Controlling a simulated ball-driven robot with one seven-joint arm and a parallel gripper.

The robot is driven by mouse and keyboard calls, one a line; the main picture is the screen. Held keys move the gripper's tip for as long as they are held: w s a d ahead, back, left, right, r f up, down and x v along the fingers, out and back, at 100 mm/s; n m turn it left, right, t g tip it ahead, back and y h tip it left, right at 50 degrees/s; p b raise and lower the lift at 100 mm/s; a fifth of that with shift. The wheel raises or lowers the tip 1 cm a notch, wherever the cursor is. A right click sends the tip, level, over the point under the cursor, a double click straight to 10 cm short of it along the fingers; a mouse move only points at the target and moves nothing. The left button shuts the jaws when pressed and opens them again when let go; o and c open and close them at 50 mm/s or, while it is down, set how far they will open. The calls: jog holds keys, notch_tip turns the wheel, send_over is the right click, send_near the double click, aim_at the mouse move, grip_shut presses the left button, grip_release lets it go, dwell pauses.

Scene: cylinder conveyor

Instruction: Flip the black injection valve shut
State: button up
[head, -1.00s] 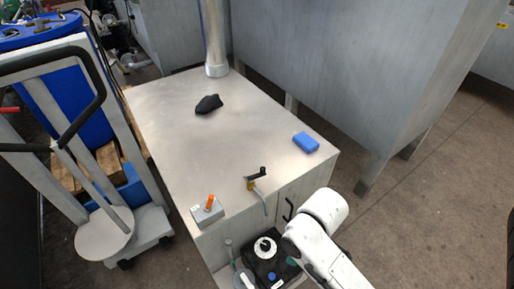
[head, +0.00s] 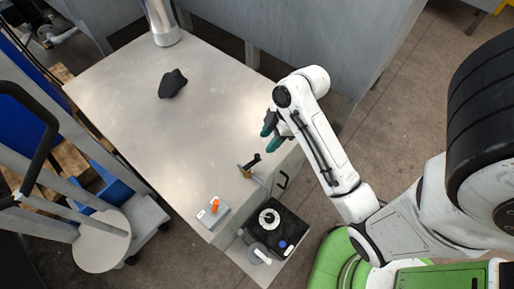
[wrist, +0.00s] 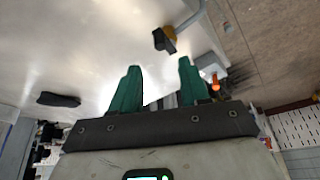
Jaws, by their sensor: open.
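The injection valve's black lever (head: 251,161) sits at the front edge of the metal worktop. It slants up and to the right from a small brass body (head: 244,171), and a grey bent pipe runs from it over the edge. The lever (wrist: 164,40) and brass body (wrist: 172,32) also show in the wrist view, just beyond the fingertips. My gripper (head: 268,131) is open and empty, above the worktop and to the upper right of the valve. Its green fingers (wrist: 159,66) are apart and do not touch the lever.
A grey box with an orange switch (head: 215,206) sits on the worktop (head: 130,115) at the front left corner. A black cloth-like thing (head: 172,84) lies farther back. Below the front edge is a black container (head: 280,229). A grey trolley (head: 100,240) stands at left.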

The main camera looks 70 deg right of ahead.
aim_at(258, 156)
jog(key=x, duration=0.8)
jog(key=shift+f, duration=0.2)
jog(key=shift+c, duration=0.3)
grip_shut()
